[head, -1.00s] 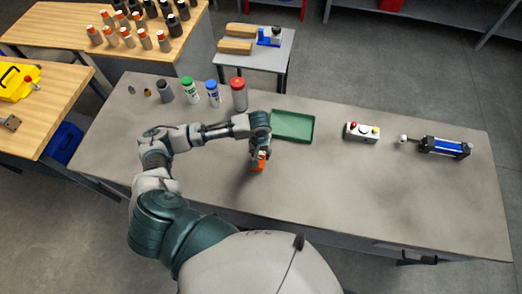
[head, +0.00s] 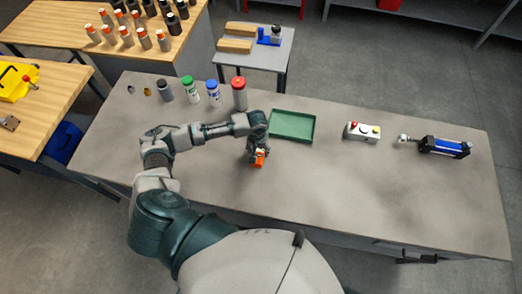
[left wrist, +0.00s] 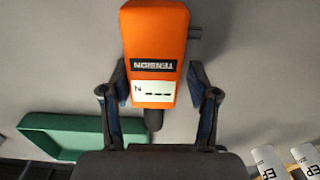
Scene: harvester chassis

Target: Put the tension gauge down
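The tension gauge (head: 259,159) is a small orange box with a white label, seen in the head view in front of the green tray. In the left wrist view the gauge (left wrist: 155,45) sits between the two fingers, its TENSION label upside down and a dark stub at its lower end. I cannot tell whether the gauge touches the grey bench (head: 350,185). My right gripper is not in view.
The green tray (head: 292,139) lies just behind the gripper. Red-capped (head: 239,95), blue-capped (head: 213,94) and green-capped (head: 188,92) bottles stand to its left. A button box (head: 362,132) and a blue cylinder (head: 444,147) lie right. The front bench is clear.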

